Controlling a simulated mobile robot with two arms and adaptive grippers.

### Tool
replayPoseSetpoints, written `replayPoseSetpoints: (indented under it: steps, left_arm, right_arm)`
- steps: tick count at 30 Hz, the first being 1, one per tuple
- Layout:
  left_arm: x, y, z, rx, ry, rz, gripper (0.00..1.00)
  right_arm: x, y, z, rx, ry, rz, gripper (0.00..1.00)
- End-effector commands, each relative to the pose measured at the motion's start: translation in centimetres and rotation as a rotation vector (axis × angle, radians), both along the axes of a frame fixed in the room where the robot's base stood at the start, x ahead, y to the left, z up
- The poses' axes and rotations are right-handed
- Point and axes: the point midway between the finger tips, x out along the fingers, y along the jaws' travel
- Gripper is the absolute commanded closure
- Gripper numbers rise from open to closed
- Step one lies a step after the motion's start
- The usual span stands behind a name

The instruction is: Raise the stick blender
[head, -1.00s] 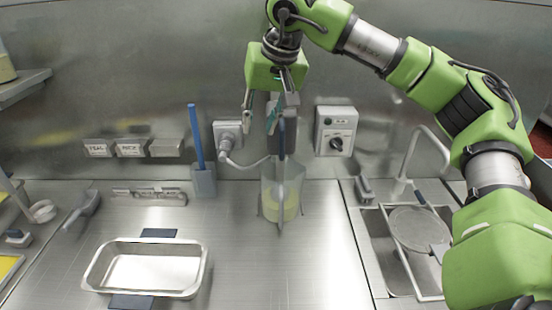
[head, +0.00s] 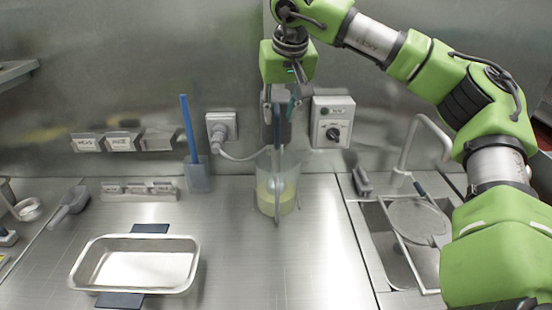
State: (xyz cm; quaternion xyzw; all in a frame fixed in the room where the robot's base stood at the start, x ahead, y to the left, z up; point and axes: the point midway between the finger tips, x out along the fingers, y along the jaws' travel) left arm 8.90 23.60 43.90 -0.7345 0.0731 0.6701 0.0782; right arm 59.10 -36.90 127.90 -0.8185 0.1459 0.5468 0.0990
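The stick blender (head: 285,130) is upright at the back middle of the counter, its dark body above a clear jug (head: 287,198) of yellowish liquid. A thin grey upright rod shows in front of the jug; I cannot tell whether it is the blender's shaft or a stand. The blender's lower end is hard to make out. My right gripper (head: 280,98) points down at the top of the blender, its fingers on both sides of the body and seemingly closed on it. My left gripper is not in view.
A metal tray (head: 76,277) stands at front left on dark pads. A wall socket (head: 221,126) with a cable and a control box with a knob (head: 333,121) flank the blender. A sink (head: 385,245) is at right.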

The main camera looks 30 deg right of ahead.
Motion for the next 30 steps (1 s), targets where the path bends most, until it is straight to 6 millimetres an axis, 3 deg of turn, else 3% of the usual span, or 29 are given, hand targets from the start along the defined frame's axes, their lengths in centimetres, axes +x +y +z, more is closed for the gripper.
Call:
replayPoseSetpoints:
  steps: [13, 30]
  left_arm:
    - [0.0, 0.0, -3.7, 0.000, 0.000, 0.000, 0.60]
    - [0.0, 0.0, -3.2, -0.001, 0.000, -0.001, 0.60]
  right_arm:
    - [2.0, -0.7, -5.4, 0.001, 0.001, -0.001, 0.72]
    - [2.2, -0.7, -5.7, 0.001, 0.000, 0.000, 0.72]
